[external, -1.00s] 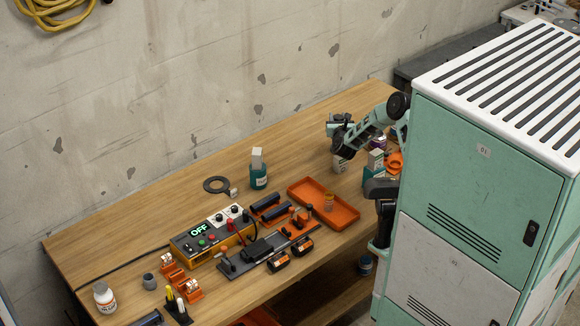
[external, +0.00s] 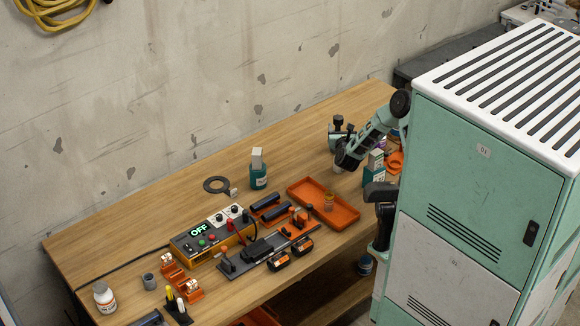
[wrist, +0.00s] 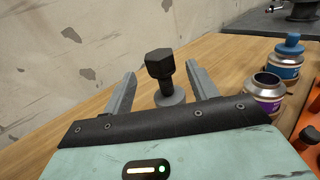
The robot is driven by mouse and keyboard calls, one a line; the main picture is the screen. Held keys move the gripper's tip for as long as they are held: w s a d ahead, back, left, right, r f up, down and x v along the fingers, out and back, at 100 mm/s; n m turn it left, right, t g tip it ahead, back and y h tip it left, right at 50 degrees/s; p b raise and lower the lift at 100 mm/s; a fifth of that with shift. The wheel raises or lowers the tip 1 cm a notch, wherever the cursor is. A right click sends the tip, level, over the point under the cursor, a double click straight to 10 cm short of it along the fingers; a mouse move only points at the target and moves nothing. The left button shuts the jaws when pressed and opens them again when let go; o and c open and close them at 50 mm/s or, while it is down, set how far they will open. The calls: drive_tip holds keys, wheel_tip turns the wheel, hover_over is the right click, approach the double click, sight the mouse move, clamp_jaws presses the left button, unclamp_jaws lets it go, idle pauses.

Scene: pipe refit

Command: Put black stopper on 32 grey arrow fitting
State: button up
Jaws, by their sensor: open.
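The black stopper (wrist: 160,64) has a blocky head and a short stem; it stands upright with a round grey piece (wrist: 171,97) at its foot. In the wrist view it appears between the two separated fingers of my gripper (wrist: 160,88), touching neither as far as I can see. I cannot read a 32 or an arrow on any fitting. A small grey cup-like part (external: 149,281) stands at the front left.
A purple-labelled jar (wrist: 264,91) and a blue-capped bottle (wrist: 288,58) stand right of my gripper. An orange tray (external: 345,215), a control box reading OFF (external: 200,243) and a teal bottle (external: 259,177) occupy the bench middle. The bench's back left is clear.

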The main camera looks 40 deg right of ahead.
drive_tip(key=s+a+r+n+g+y, duration=0.1)
drive_tip(key=s+a+n+y, duration=0.1)
drive_tip(key=a+n+y, duration=0.9)
drive_tip(key=s+a+n+y, duration=0.1)
drive_tip(key=s+a+n, duration=0.2)
drive_tip(key=a+n, duration=0.95)
drive_tip(key=s+a+n+g+y, duration=0.2)
drive_tip(key=s+a+n+g, duration=0.45)
drive_tip(key=a, duration=0.85)
drive_tip(key=s+a+n+g, duration=0.2)
drive_tip(key=s+n, duration=0.4)
drive_tip(key=s, duration=0.3)
drive_tip(key=s+a+n+g, duration=0.1)
drive_tip(key=s+a+n, duration=0.3)
drive_tip(key=s, duration=0.5)
drive_tip(key=s+d+r+n+g+h, duration=0.1)
drive_tip(key=s+d+n+g, duration=0.3)
drive_tip(key=s+n, duration=0.7)
drive_tip(key=s+h, duration=0.1)
drive_tip(key=s, duration=0.2)
drive_tip(key=shift+d+h, duration=0.3)
drive_tip(key=shift+d, duration=0.1)
wheel_tip(320, 180, up, 7)
drive_tip(key=p, duration=0.6)
drive_tip(key=shift+p, duration=0.4)
